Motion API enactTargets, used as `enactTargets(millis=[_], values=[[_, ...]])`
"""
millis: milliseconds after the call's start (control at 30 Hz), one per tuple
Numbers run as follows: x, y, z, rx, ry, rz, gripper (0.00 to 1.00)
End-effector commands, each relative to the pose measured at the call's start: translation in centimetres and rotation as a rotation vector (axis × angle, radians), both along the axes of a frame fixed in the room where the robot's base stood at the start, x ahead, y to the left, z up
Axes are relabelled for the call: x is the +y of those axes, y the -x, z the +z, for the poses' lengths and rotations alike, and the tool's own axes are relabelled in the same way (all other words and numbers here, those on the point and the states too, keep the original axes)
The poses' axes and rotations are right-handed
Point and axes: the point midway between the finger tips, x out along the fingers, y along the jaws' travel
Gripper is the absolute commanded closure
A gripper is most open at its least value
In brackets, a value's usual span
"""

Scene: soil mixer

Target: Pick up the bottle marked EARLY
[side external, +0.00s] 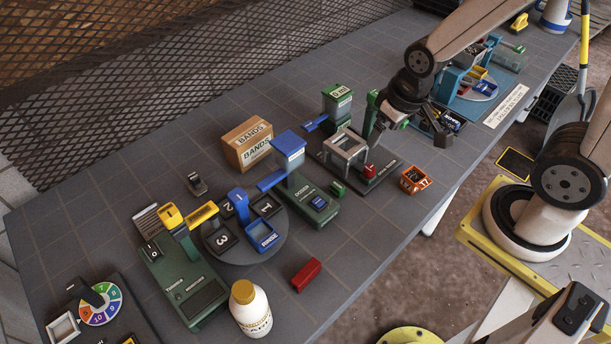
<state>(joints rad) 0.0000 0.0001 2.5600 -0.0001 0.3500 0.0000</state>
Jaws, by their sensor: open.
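A white bottle (251,312) with a gold-yellow cap stands upright near the front edge of the bench, at the lower left of centre. Its label has dark lettering, partly turned away; the last letters look like "ARLY". My gripper (412,128) is open, at the upper right over the bench, far from the bottle. Its fingers are dark and partly blend with the equipment behind them, so I cannot make out anything between them.
A green dosing machine (177,275) stands close left of the bottle. A round numbered turntable (270,242) is behind it, and a red block (306,275) lies to its right.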

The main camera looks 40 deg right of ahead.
Motion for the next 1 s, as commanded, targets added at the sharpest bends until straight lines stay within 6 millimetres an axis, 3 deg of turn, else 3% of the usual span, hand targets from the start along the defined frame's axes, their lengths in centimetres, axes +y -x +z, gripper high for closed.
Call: enactTargets(millis=[267, 467, 667, 1000], values=[[0.3, -0.3, -0.2, -0.013, 0.003, 0.019, 0.07], [1.9, -1.9, -1.2, -0.079, 0.019, 0.111, 0.07], [5.5, -4.3, -2.9, -0.207, 0.022, 0.284, 0.07], [14.7, -6.0, -5.7, -0.450, -0.066, 0.617, 0.07]])
